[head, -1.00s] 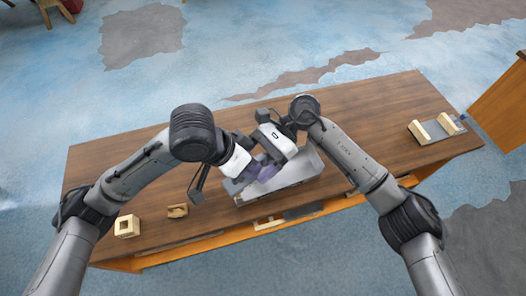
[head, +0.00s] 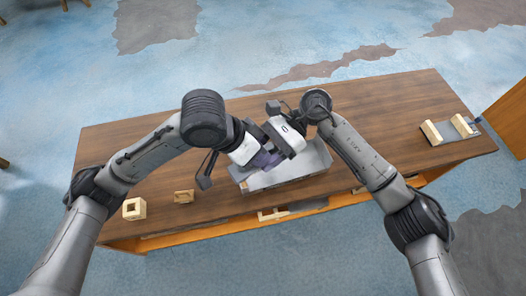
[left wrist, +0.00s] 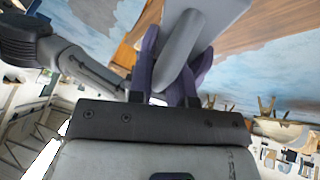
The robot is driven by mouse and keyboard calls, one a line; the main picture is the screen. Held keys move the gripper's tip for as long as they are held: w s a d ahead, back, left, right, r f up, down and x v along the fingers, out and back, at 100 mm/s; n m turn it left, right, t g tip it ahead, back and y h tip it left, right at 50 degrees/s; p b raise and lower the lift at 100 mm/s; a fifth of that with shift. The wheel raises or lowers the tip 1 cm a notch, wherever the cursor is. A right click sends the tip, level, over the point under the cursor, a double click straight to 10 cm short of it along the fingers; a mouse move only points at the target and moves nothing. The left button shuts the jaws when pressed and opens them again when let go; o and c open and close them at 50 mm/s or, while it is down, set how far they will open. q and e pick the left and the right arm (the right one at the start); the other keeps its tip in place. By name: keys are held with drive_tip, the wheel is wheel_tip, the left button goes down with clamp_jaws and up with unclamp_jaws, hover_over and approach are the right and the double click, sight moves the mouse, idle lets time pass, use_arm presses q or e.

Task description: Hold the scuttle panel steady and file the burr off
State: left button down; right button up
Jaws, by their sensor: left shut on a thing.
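A light grey panel with raised edges (head: 318,158), which looks like the scuttle panel, lies on the table near the front middle. Both grippers are above its left part and hide much of it. My left gripper (head: 262,160) has purple fingers, low over the panel. In the left wrist view its fingers (left wrist: 176,75) are shut on a grey rounded piece (left wrist: 182,62), with a flat grey plate (left wrist: 222,12) beyond it. I cannot tell whether the piece is a file or part of the panel. My right gripper (head: 283,140) is close beside the left. Its fingertips are hidden, and no burr shows.
On the wooden table (head: 385,105), a wooden cube frame (head: 134,209) and a small wooden piece (head: 184,196) stand at the front left. A grey holder with wooden blocks (head: 447,130) is at the far right. The back of the table is clear.

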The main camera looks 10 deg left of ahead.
use_arm(q)
drive_tip(key=shift+s+d+r, duration=0.1)
drive_tip(key=shift+s+d, duration=0.1)
drive_tip(key=shift+d, duration=0.1)
use_arm(e)
drive_tip(key=shift+s+a+r, duration=0.1)
drive_tip(key=shift+s+a, duration=0.05)
drive_tip(key=shift+a, duration=0.1)
drive_tip(key=shift+c, duration=0.7)
use_arm(q)
drive_tip(key=c, duration=1.1)
unclamp_jaws()
use_arm(e)
drive_tip(key=shift+r, duration=0.1)
use_arm(q)
drive_tip(key=shift+o, duration=0.7)
drive_tip(key=shift+a, duration=0.1)
use_arm(e)
drive_tip(key=shift+d, duration=0.1)
clamp_jaws()
use_arm(q)
drive_tip(key=shift+a, duration=0.1)
